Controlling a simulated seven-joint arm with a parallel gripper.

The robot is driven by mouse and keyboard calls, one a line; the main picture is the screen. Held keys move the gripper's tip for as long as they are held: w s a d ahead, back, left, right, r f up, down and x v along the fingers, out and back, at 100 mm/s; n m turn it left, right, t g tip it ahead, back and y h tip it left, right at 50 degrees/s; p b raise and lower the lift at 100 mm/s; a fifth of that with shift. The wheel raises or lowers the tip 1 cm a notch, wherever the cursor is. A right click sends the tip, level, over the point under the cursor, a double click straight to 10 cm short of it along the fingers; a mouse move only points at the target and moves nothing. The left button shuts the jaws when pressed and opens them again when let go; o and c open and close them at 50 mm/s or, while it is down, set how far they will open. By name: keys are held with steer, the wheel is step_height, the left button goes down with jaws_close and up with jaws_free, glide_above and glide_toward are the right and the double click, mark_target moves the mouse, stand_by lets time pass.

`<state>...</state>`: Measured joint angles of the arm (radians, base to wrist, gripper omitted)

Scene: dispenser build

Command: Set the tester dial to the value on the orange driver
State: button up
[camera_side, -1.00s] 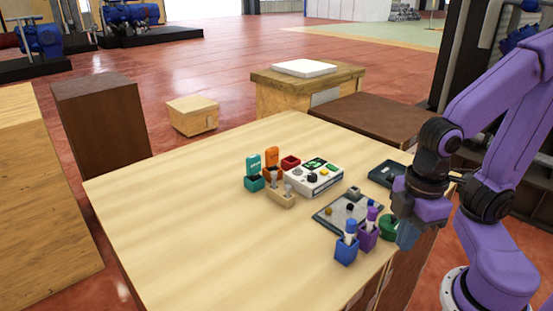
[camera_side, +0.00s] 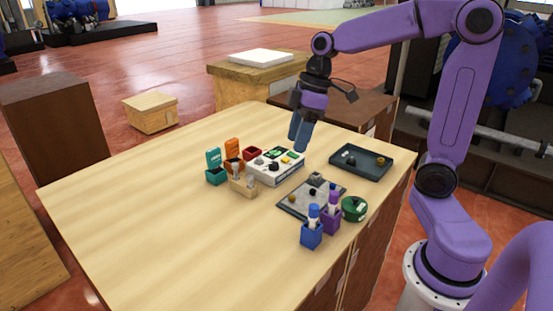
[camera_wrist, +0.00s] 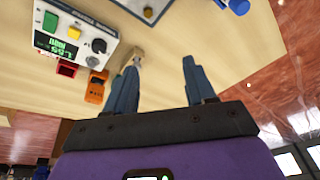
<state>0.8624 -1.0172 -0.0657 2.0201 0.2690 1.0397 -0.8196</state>
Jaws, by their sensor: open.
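The tester (camera_side: 276,167) is a white box with a green screen, coloured buttons and a dark dial on the table. In the wrist view the tester (camera_wrist: 75,35) is at the upper left, its black dial (camera_wrist: 99,45) and lit screen (camera_wrist: 55,44) showing; the digits are too small to trust. The orange driver (camera_side: 232,149) stands in an orange holder left of the tester; its printed value is not legible. In the wrist view the orange item (camera_wrist: 96,88) lies below the tester. My gripper (camera_side: 299,142) is open and empty, above the tester's right rear side.
A teal holder (camera_side: 214,167), a small red bin (camera_side: 252,153) and a wooden stand (camera_side: 243,184) crowd the tester's left side. A grey board (camera_side: 312,198), blue holder (camera_side: 311,235), purple holder (camera_side: 331,219), green round container (camera_side: 354,208) and dark tray (camera_side: 361,161) lie to the right. The table's left part is clear.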

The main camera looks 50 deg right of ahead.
steer(key=t, duration=0.2)
glide_toward(274, 163)
steer(key=shift+m, duration=0.4)
steer(key=x, duration=0.8)
steer(key=shift+a+f, duration=0.1)
steer(key=shift+f, duration=0.05)
steer(key=shift+c, duration=0.4)
jaws_close()
